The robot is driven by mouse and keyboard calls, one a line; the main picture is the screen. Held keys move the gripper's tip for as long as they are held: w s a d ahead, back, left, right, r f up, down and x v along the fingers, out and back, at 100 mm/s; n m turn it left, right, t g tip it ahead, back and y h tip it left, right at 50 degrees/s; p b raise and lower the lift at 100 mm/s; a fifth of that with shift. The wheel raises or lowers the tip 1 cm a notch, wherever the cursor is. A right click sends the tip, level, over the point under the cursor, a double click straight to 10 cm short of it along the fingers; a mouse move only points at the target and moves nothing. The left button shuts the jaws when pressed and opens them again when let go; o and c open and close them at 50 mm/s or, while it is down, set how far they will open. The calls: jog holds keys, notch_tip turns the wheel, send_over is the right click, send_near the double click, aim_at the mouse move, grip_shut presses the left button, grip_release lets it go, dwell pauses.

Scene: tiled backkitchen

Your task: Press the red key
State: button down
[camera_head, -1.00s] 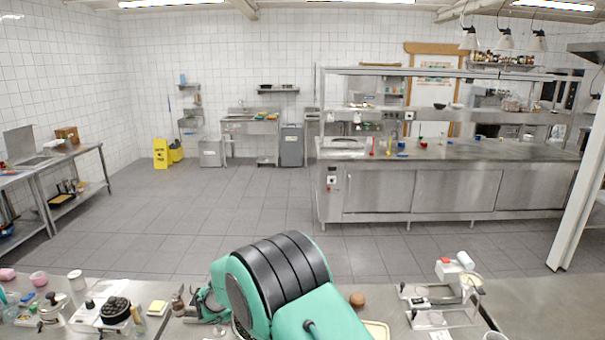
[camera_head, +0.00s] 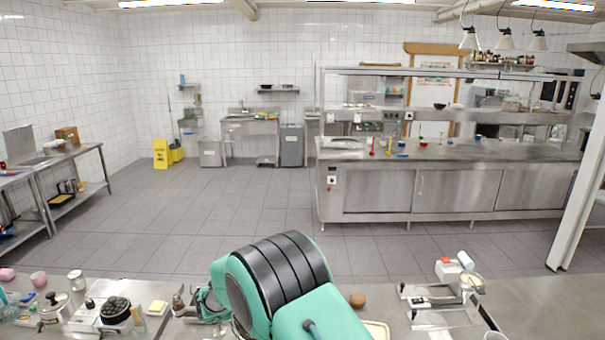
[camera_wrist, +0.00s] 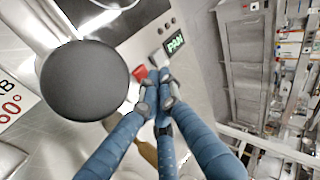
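The red key (camera_wrist: 139,72) shows in the wrist view on a pale panel, beside a grey key (camera_wrist: 156,56) and a lit green display reading PAN (camera_wrist: 175,42). My gripper (camera_wrist: 157,88) has blue fingers drawn together, with nothing visible between them. Its tips lie just right of and below the red key in the picture. I cannot tell whether they touch it. A dark round disc (camera_wrist: 84,82) lies left of the key. In the head view my arm covers the middle foreground, and I cannot make out the fingertips or the red key there.
The near counter (camera_head: 540,300) holds a black round-topped item (camera_head: 115,310), a yellow block (camera_head: 157,307) and jars at left. A brown ball (camera_head: 357,300) and a white device with a red part (camera_head: 446,261) stand at right.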

jog(key=shift+f, duration=0.8)
dwell(1.0)
jog(key=shift+r, duration=0.1)
jog(key=shift+r+p, duration=0.75)
jog(key=shift+p, duration=0.4)
notch_tip(320, 180, up, 6)
jog(key=p, duration=0.6)
jog(key=shift+p, duration=0.35)
